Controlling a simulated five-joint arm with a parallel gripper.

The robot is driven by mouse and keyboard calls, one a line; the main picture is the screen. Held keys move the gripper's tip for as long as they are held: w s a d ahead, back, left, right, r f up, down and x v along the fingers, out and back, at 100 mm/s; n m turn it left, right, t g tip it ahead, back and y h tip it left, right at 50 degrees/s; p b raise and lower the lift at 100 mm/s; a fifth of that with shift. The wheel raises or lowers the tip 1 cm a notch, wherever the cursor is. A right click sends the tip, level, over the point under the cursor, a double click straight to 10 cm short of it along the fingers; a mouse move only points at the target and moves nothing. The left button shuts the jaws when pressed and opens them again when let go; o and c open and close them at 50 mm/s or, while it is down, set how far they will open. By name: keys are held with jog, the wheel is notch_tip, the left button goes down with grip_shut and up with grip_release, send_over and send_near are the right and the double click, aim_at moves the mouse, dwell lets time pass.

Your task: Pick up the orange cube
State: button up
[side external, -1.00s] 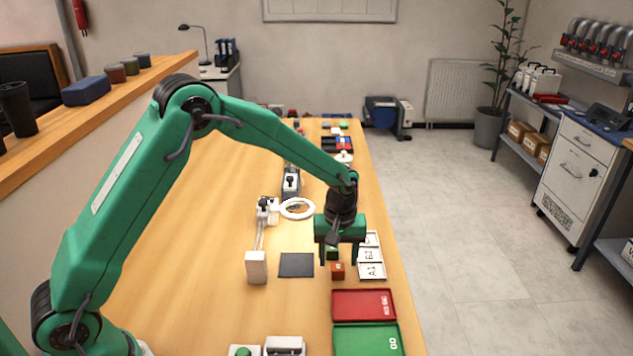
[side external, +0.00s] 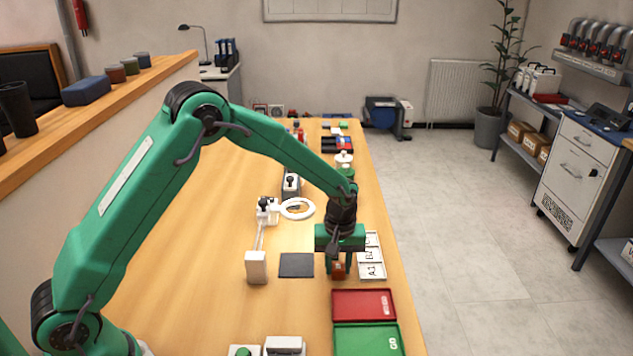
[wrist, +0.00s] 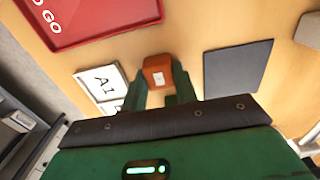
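The orange cube (side external: 338,269) is at the right part of the bench, just above the red tray in the side view. It also shows in the wrist view (wrist: 157,66), with a small pale label on it. My gripper (side external: 339,266) points down at the cube. In the wrist view its two green fingers (wrist: 159,74) stand close against the cube's left and right sides, shut on it. I cannot tell whether the cube is clear of the bench.
A red tray (side external: 363,304) and a green tray (side external: 367,340) lie on the near side. White marked plates (side external: 371,271) lie close to the right of the cube. A dark square pad (side external: 296,265) lies to the left, with bare bench between.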

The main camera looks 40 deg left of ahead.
aim_at(339, 267)
jog(key=shift+c, duration=0.6)
jog(key=shift+r, duration=0.1)
jog(key=shift+r, duration=0.55)
jog(key=r, duration=0.3)
jog(key=shift+s+d+r, duration=0.1)
jog(key=shift+s+d, duration=0.05)
jog(key=shift+d, duration=0.1)
jog(key=s+d+r, duration=0.6)
jog(key=s+d, duration=0.1)
jog(key=d, duration=0.1)
jog(key=shift+d+r, duration=0.25)
jog(key=shift+s+a, duration=0.1)
jog(key=s+a, duration=0.2)
jog(key=a, duration=0.6)
jog(key=w+a+f, duration=0.1)
jog(key=a+f, duration=0.1)
jog(key=a, duration=0.1)
jog(key=w+a+f, duration=0.2)
jog(key=a, duration=0.2)
jog(key=w+a+f, duration=0.2)
jog(key=a, duration=0.1)
jog(key=shift+w+a+f, duration=0.1)
jog(key=shift+a+f, duration=0.1)
